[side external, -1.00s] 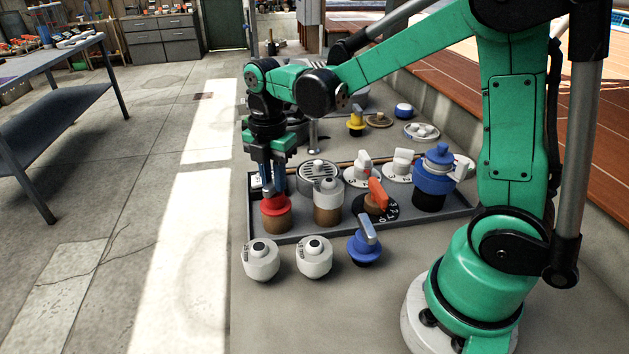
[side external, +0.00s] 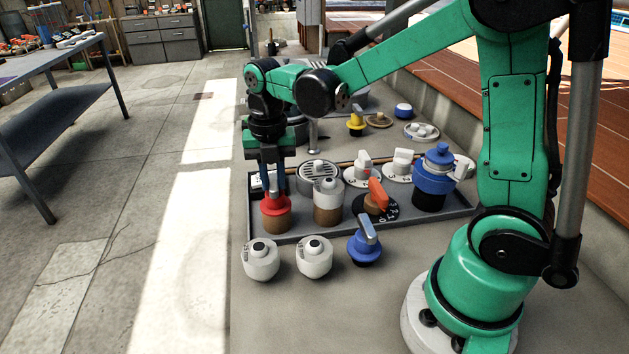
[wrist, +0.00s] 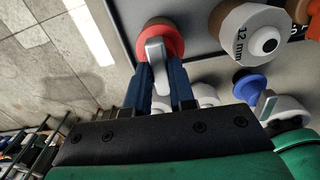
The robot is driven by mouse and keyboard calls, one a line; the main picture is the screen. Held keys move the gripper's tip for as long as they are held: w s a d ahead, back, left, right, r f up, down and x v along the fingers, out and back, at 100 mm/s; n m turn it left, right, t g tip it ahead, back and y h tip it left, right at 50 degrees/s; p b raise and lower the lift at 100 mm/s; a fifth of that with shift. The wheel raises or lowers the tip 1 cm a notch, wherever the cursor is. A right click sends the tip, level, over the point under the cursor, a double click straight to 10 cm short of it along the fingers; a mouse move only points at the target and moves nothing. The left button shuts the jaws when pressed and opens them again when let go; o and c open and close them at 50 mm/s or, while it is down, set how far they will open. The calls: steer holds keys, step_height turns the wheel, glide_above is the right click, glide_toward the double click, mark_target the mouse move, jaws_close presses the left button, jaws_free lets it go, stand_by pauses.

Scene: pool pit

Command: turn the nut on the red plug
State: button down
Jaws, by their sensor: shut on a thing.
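The red plug (side external: 276,206) stands upright on a brown base in the grey tray's near left corner. In the wrist view it is a red disc (wrist: 175,40) with a pale grey bar-shaped nut (wrist: 156,52) across its top. My gripper (side external: 273,186) points straight down onto the plug from above. Its blue fingers (wrist: 159,72) lie on either side of the grey nut and are shut on it. In the side view the fingers and plug top hide the nut.
The grey tray (side external: 330,234) also holds a white plug (side external: 327,200) close to the right, an orange-handled dial (side external: 377,198) and a blue plug (side external: 434,180). Two white knobs (side external: 261,261) (side external: 314,258) and a blue-handled knob (side external: 364,243) stand in front. Bare floor lies to the left.

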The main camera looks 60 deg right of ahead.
mark_target(273, 181)
stand_by(0.3)
steer(key=c, duration=0.7)
jaws_free()
steer(key=shift+r, duration=2.8)
